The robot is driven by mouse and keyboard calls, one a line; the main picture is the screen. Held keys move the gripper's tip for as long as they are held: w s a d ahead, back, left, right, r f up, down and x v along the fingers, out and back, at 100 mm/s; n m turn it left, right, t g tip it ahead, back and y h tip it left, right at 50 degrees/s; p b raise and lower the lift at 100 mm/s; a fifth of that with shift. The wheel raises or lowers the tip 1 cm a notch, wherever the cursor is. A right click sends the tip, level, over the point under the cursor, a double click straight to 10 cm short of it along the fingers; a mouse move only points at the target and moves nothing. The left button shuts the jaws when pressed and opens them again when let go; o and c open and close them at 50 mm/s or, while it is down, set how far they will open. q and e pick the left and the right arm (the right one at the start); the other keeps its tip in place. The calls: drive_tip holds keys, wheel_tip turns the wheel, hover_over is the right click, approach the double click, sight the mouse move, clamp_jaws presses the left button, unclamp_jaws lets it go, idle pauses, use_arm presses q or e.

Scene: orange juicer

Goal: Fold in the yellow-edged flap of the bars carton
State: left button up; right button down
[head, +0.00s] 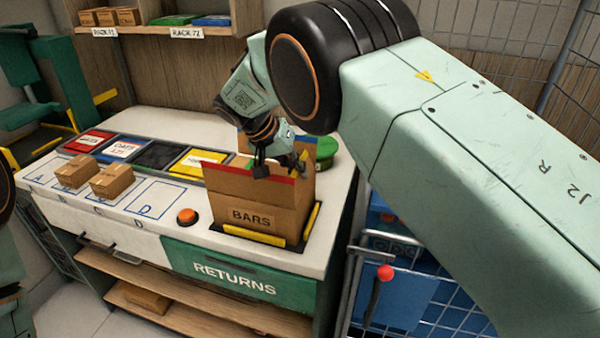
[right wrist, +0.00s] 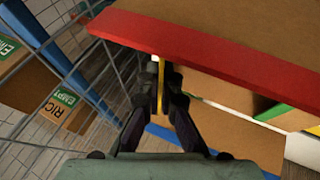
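The bars carton (head: 255,217) stands upright on the right end of the white counter. In the right wrist view the red edge (right wrist: 215,52) crosses the top, with a green edge (right wrist: 272,112) at right. My right gripper (head: 275,168) is at the carton's top. In the wrist view its fingers (right wrist: 164,85) are close together, with the thin edge of the yellow-edged flap (right wrist: 160,82) between them. That flap is mostly hidden by the gripper in the head view. My left gripper is out of view.
Two small boxes (head: 111,180) sit on the lettered squares. An orange button (head: 187,216) is left of the carton. Coloured panels (head: 155,155) lie behind, with a green round object (head: 326,150) behind right. A wire cage (head: 410,265) with blue panels stands right of the counter.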

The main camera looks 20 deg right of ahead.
drive_tip(key=shift+w, duration=0.1)
idle(0.4)
drive_tip(key=c, duration=2.1)
unclamp_jaws()
drive_tip(key=o, duration=0.5)
wheel_tip(320, 180, up, 10)
